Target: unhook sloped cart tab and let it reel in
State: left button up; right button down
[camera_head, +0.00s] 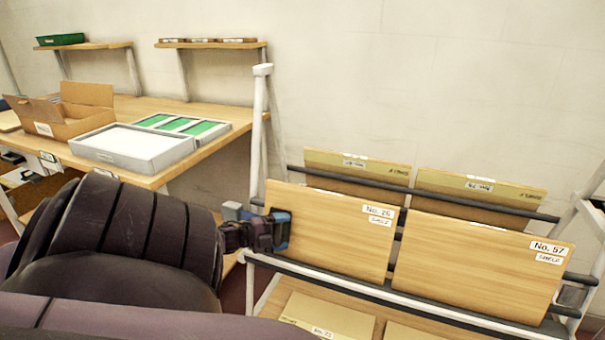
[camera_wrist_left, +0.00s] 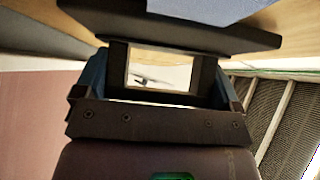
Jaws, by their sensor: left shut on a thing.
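The sloped cart has a white left post (camera_head: 258,140), dark rails (camera_head: 330,277) and tilted wooden boards. My left gripper (camera_head: 275,231) is at the cart's left end, just right of the post and in front of the board marked No. 26 (camera_head: 335,238). It is shut on the tab, which the fingers mostly hide. A small grey-blue block (camera_head: 235,211) shows beside the post, next to the gripper. In the left wrist view, the dark jaws (camera_wrist_left: 160,75) frame a small bright gap. I cannot tell whether the tab is still hooked. My right gripper is not in view.
A second board, No. 57 (camera_head: 480,268), leans at the right, with more boards behind and below. A wooden bench (camera_head: 215,108) at the left holds a cardboard box (camera_head: 75,118) and a grey tray (camera_head: 130,150). Wall shelves (camera_head: 210,44) hang above. My dark arm covers the lower left.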

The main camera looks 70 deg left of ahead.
pick_arm(q)
jog(key=shift+s+a, duration=0.5)
jog(key=shift+s, duration=0.1)
jog(key=o, duration=1)
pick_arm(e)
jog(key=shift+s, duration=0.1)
pick_arm(q)
jog(key=shift+s, duration=0.1)
jog(key=s+r+p, duration=0.1)
jog(key=s, duration=0.9)
jog(key=shift+s+d+r, duration=0.25)
jog(key=shift+d+r, duration=0.05)
jog(key=shift+d, duration=0.05)
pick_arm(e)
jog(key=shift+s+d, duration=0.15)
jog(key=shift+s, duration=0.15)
